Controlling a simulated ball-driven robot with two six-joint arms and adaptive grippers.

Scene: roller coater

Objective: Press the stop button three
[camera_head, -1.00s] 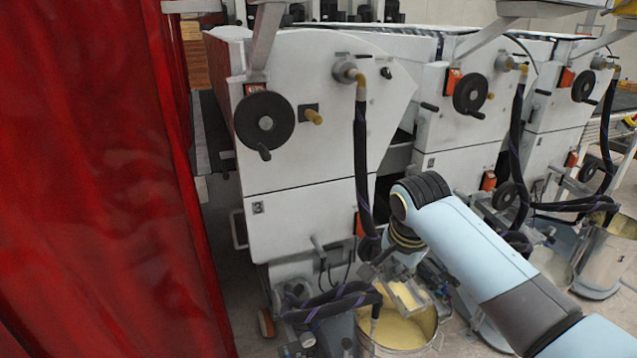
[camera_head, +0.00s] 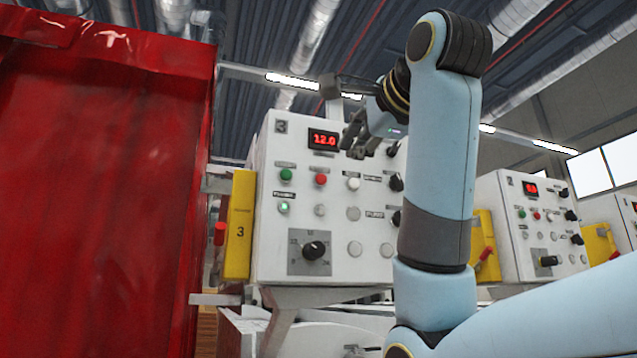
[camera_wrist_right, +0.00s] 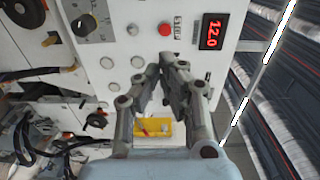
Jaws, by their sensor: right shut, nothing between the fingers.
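The control panel marked 3 (camera_head: 262,240) is a white box with a display reading 12.0 (camera_head: 324,139). Its red button (camera_head: 321,180) sits below the display, between a green button (camera_head: 286,175) and a white button (camera_head: 353,184). My right gripper (camera_head: 352,148) is raised in front of the panel's upper right part, above and right of the red button and apart from it. In the right wrist view the gripper (camera_wrist_right: 161,66) is shut and empty, with the red button (camera_wrist_right: 166,29) beyond its fingertips. My left gripper is in neither view.
A red curtain (camera_head: 95,190) fills the left. A second panel (camera_head: 510,230) stands to the right. A black rotary knob (camera_head: 314,250) sits low on panel 3.

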